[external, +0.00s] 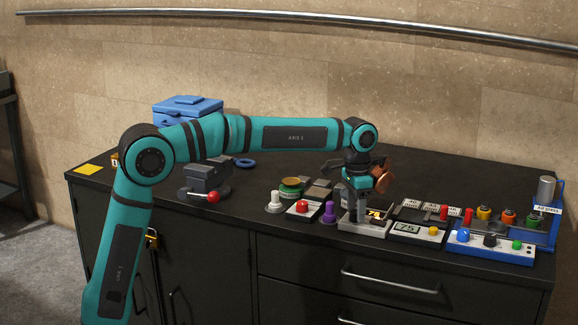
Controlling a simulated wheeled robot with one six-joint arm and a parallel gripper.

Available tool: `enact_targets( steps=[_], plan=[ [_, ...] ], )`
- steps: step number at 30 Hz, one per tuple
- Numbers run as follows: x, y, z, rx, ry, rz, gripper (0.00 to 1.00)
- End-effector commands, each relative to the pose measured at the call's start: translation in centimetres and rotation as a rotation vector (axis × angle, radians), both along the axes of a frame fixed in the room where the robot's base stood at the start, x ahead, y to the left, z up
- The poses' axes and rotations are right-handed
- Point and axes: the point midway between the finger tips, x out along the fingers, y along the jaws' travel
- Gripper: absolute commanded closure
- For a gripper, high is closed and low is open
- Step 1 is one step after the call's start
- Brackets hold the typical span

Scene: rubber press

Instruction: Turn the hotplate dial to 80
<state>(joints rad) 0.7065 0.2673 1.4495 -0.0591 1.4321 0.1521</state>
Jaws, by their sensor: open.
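My gripper (362,217) points down at the front right of the bench, its fingers over a light grey unit (368,227) with a small orange-lit patch. The jaws are open, and contact with the unit cannot be told. Just right of it is a grey unit with a display (407,229) that seems to read 75 and a yellow knob (433,231). No hotplate dial can be made out for certain; the gripper may hide part of it. A dark round knob (490,240) sits on the blue-edged panel further right.
Left of my gripper stand a purple knob (329,212), a red button (303,207) and a white knob (275,201). A copper-coloured thing (384,178) is close behind the gripper. A lever press (205,182), with a red ball, stands left.

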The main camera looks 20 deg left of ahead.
Motion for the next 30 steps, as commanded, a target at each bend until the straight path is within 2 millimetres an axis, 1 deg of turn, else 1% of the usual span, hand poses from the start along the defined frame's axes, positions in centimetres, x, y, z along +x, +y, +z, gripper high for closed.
enact_targets(
  steps=[11, 16, 20, 30],
  plan=[
    [0.0, 0.0, 0.0, 0.001, 0.001, 0.0, 0.47],
    [0.0, 0.0, 0.8, 0.0, 0.0, 0.0, 0.47],
    [0.2, 0.1, 2.7, -0.002, -0.001, 0.0, 0.47],
    [0.5, 0.3, 9.4, -0.002, -0.001, 0.0, 0.47]
  ],
)
